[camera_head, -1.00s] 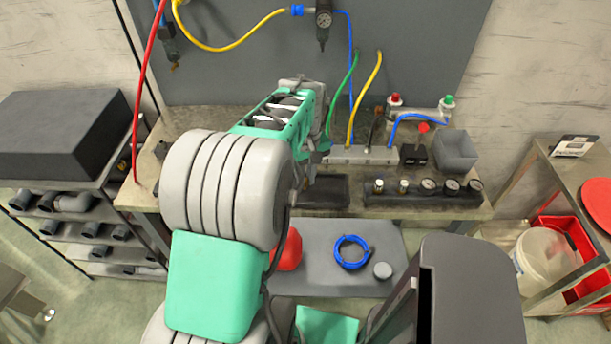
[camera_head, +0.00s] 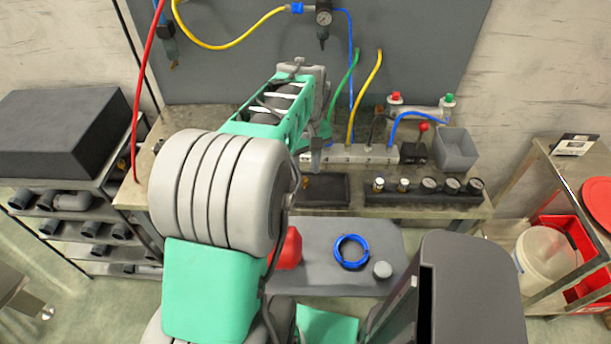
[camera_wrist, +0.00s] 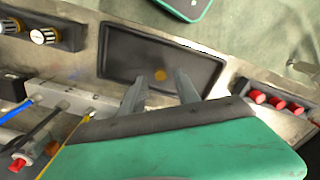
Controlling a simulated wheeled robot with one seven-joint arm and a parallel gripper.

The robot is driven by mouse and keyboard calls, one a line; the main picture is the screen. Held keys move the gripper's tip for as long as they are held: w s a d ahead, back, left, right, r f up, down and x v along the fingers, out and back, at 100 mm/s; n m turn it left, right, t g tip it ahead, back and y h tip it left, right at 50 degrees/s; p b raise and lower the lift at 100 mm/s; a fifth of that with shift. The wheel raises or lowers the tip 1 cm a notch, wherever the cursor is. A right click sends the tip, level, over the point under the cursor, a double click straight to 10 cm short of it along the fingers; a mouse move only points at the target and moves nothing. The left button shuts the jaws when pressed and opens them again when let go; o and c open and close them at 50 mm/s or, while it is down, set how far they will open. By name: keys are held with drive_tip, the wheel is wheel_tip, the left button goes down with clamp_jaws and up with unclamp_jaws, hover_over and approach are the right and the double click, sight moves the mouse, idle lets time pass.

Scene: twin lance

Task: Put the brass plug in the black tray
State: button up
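The black tray (camera_head: 330,190) lies on the workbench in the head view, and it shows in the wrist view (camera_wrist: 125,65) with its dark floor and raised rim. The brass plug (camera_wrist: 161,75) is a small round golden spot against the tray floor in the wrist view. It also shows as a small brass spot at the tray's left part in the head view (camera_head: 307,181). My gripper (camera_wrist: 160,84) is over the tray with its two fingers apart. The plug appears between the fingertips in the picture, with gaps on both sides; its exact height is unclear.
A dark block (camera_head: 425,191) with gauges and brass fittings stands right of the tray. A pale manifold (camera_head: 350,154) with hoses is behind it. Red-capped fittings (camera_wrist: 275,102) sit beside the tray in the wrist view. A grey bin (camera_head: 456,150) stands farther right.

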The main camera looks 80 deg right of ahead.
sight(305, 181)
wheel_tip(305, 181, up, 9)
drive_tip(key=w+a+n+t+h, duration=0.1)
drive_tip(key=w+a+n, duration=0.1)
drive_tip(key=w+a, duration=0.7)
drive_tip(key=w+a+n, duration=0.2)
drive_tip(key=w+a, duration=0.4)
drive_tip(key=w, duration=0.7)
drive_tip(key=w+a+f+n+t, duration=0.1)
drive_tip(key=w+a+f+n, duration=0.1)
drive_tip(key=a, duration=1.1)
drive_tip(key=w+a+f+n+t+y, duration=0.1)
drive_tip(key=w+a+f+n, duration=0.1)
drive_tip(key=a, duration=1.1)
drive_tip(key=shift+w+a+f+n+t+b, duration=0.2)
drive_tip(key=shift+f+n+t+b, duration=0.15)
drive_tip(key=shift+n, duration=0.45)
drive_tip(key=shift+d, duration=0.1)
